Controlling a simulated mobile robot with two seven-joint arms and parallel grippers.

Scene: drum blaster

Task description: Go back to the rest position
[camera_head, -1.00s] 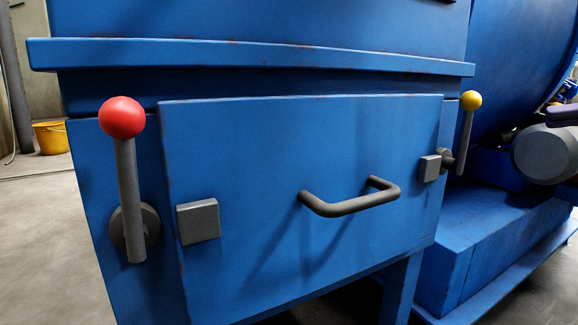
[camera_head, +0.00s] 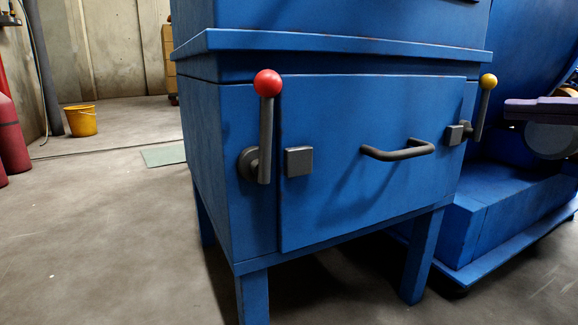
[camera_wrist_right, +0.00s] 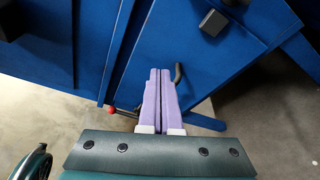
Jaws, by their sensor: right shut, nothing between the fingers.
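My right gripper shows at the right edge of the head view as purple fingers (camera_head: 535,109), in front of the blue machine and apart from the cabinet door. In the right wrist view its two purple fingers (camera_wrist_right: 159,85) are together, with nothing between them. The blue cabinet door (camera_head: 335,185) is closed, with a dark handle (camera_head: 398,151) on it. A red-knobbed lever (camera_head: 267,84) stands upright at its left and a yellow-knobbed lever (camera_head: 487,82) at its right. My left gripper is not in view.
The blue drum machine (camera_head: 505,225) stands right of the cabinet on a low base. Open concrete floor (camera_head: 100,240) lies to the left. A yellow bucket (camera_head: 81,121) and red cylinders (camera_head: 12,140) stand farther back at left.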

